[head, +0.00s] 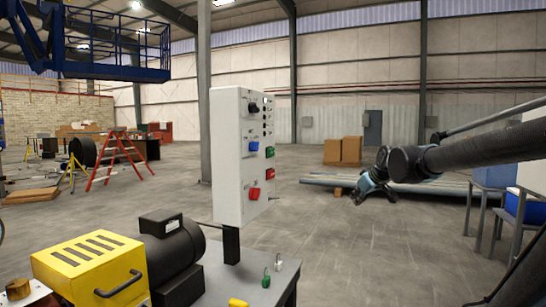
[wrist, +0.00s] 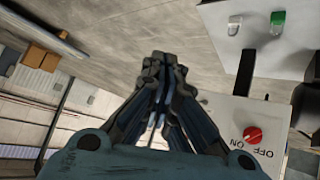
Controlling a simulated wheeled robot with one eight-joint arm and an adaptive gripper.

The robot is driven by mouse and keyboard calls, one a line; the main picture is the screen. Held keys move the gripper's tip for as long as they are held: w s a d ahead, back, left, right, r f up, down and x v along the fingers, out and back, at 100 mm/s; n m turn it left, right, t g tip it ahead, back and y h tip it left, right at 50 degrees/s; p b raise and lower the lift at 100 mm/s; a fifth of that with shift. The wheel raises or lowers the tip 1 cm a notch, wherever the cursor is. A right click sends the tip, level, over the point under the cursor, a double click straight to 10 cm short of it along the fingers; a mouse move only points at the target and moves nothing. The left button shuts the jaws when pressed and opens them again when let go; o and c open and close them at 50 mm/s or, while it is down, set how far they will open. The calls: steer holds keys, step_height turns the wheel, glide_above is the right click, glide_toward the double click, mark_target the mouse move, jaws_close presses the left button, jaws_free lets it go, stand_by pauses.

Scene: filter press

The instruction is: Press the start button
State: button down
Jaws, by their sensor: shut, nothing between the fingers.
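The white control panel (head: 230,170) stands on a black post at the table's edge in the head view. Its face has a black knob (head: 253,108), a blue knob (head: 253,146), a red knob (head: 254,193), a green button (head: 270,152), a red button (head: 269,173) and small black controls above. The labels are too small to read here, so I cannot tell which is start. The wrist view shows the red knob (wrist: 253,135) marked ON and OFF. My gripper (head: 361,198) is shut and empty, right of the panel and apart from it; its fingers also show in the wrist view (wrist: 164,65).
A yellow machine (head: 90,262) with a black motor (head: 172,250) sits on the table left of the panel. Green (head: 266,280) and white (head: 278,264) toggles stand in front of the post. Pipes (head: 430,186) lie on the floor behind my gripper. The space between panel and gripper looks clear.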

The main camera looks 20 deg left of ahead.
mark_target(271, 152)
steer(key=w+a+r+n+t+y, duration=0.1)
steer(key=w+a+r, duration=0.3)
steer(key=a, duration=0.4)
steer(key=w+a+r+n+y, duration=0.2)
steer(key=w+a+r, duration=0.2)
steer(key=a, duration=0.4)
steer(key=w+a+r+n+t+y, duration=0.1)
steer(key=w+a+r, duration=0.3)
steer(key=a, duration=0.4)
steer(key=shift+r+n+t+y, duration=0.3)
steer(key=shift+r+n+y, duration=0.1)
steer(key=shift+r+n, duration=0.1)
steer(key=shift+a, duration=0.15)
steer(key=a, duration=0.8)
steer(key=shift+w+a, duration=0.25)
steer(key=shift+w, duration=0.05)
steer(key=shift+a, duration=0.1)
steer(key=shift+a, duration=0.35)
